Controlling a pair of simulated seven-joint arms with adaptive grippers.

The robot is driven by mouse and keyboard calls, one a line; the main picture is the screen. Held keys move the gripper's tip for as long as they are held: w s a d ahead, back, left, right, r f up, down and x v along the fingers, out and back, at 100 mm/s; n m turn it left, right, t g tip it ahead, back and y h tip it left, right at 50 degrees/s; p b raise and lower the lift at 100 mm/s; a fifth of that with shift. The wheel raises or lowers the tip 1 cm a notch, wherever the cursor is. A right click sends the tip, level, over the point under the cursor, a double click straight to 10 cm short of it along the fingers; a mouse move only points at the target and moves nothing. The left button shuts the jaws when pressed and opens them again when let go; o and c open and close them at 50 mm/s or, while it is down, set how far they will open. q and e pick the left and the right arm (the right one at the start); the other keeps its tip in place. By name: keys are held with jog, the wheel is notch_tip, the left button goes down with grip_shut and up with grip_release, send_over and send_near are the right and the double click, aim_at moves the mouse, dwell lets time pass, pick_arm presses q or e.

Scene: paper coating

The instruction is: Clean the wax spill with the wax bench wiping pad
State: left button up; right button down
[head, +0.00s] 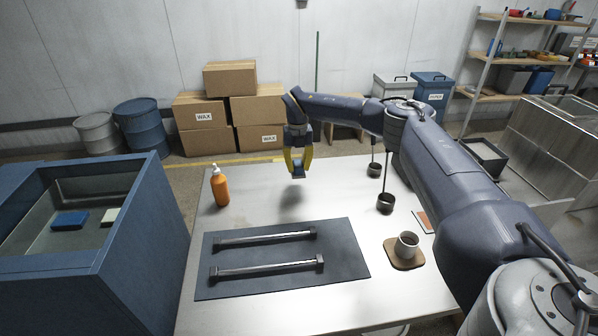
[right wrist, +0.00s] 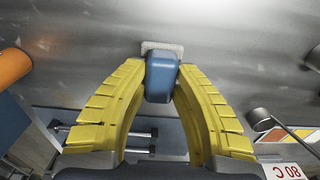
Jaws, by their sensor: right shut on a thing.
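My right gripper (head: 298,163) hangs over the far middle of the metal table, its yellow fingers closed on the wiping pad. In the right wrist view the gripper (right wrist: 161,88) pinches the wiping pad (right wrist: 162,76) by its blue body, and a pale, rough-looking layer shows at its far edge. The pad appears above the tabletop, with a dark shadow below it in the head view. I cannot make out a wax spill on the table. My left gripper is not in view.
An orange pump bottle (head: 220,188) stands left of the gripper. A dark mat (head: 352,262) holds two metal bars. A cup (head: 406,244) on a wooden coaster and dark rod-handled cups (head: 385,204) stand right. A blue open-topped tank (head: 128,238) borders the left.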

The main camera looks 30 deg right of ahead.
jog(key=shift+r, duration=1.15)
